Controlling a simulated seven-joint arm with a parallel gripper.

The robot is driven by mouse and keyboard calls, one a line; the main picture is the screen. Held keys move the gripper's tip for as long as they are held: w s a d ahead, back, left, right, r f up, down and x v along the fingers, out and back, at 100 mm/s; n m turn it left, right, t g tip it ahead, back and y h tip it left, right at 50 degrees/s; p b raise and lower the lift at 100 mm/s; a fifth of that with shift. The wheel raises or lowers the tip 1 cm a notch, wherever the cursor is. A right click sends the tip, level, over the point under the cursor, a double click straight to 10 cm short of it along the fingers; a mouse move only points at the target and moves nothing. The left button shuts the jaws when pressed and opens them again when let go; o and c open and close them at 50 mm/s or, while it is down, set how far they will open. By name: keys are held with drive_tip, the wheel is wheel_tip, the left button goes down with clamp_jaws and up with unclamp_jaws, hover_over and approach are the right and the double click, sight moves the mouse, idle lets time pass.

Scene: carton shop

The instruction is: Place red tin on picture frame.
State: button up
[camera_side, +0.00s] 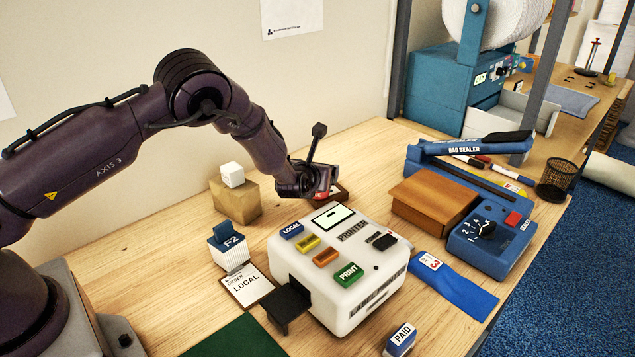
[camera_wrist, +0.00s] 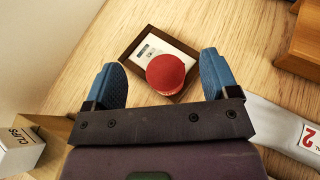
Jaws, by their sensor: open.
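The red tin (camera_wrist: 166,72) is round-topped in the wrist view and lies over the lower part of the picture frame (camera_wrist: 130,62), a dark brown frame with a white print. It appears to rest on the frame. My gripper (camera_wrist: 161,66) is open, with one blue finger on each side of the tin and visible gaps between. In the side view my gripper (camera_side: 316,186) is low behind the printer. Only a sliver of the red tin (camera_side: 321,195) and part of the brown frame (camera_side: 341,190) show there; the tin's base is hidden.
The white label printer (camera_side: 345,285) stands just in front of my gripper. A cardboard box (camera_side: 236,204) with a white box on top stands to the left. A brown wooden box (camera_side: 433,204) and the blue bag sealer (camera_side: 490,240) are to the right. Bare table lies behind the frame.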

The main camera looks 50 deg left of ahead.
drive_tip(key=shift+r, duration=1.65)
drive_tip(key=s+a+r+n+g+y, duration=0.1)
drive_tip(key=s+a+r+n+g, duration=0.1)
drive_tip(key=s+r+n, duration=0.55)
drive_tip(key=s+a+r+n+g+y, duration=0.25)
drive_tip(key=s+r+n, duration=0.25)
drive_tip(key=r+n, duration=0.45)
drive_tip(key=s+d+r+n+h, duration=0.2)
drive_tip(key=s+d+n+h, duration=0.1)
drive_tip(key=s, duration=0.6)
drive_tip(key=s+d+r+n+g+h, duration=0.1)
drive_tip(key=s+d+n+h, duration=0.3)
drive_tip(key=s, duration=0.4)
drive_tip(key=s+d+r+n+h, duration=0.3)
drive_tip(key=s+d+n, duration=0.2)
drive_tip(key=s, duration=0.4)
drive_tip(key=shift+s+d+n+h, duration=0.3)
drive_tip(key=shift+d+n+h, duration=0.1)
drive_tip(key=shift+d, duration=0.15)
